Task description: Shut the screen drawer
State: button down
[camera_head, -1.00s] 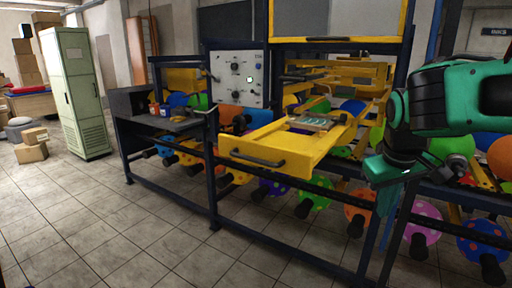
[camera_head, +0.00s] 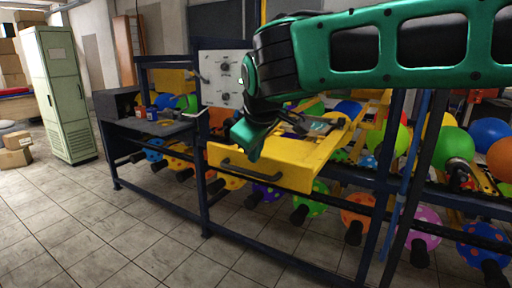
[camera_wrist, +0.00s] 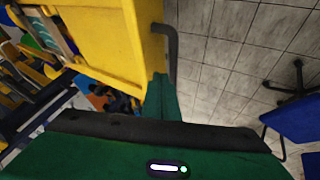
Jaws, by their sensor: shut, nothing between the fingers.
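The yellow screen drawer (camera_head: 285,165) sticks out from the dark blue machine frame, with a dark bar handle (camera_head: 250,172) on its front. My green gripper (camera_head: 248,146) is shut and empty. In the head view it overlaps the drawer's front left part, near the handle. In the wrist view the gripper tip (camera_wrist: 161,84) lies close beside the yellow drawer (camera_wrist: 110,40) and next to the lower end of the handle (camera_wrist: 171,50). I cannot tell whether it touches. A small screen plate (camera_head: 310,124) lies in the drawer, partly hidden by my arm.
A white control panel (camera_head: 220,78) stands left of the drawer. A dark side table (camera_head: 160,127) holds small coloured jars. A pale green cabinet (camera_head: 62,95) stands far left. The tiled floor (camera_head: 110,225) in front is clear.

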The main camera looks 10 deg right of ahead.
jog(key=shift+x, duration=2.05)
jog(key=shift+d, duration=0.1)
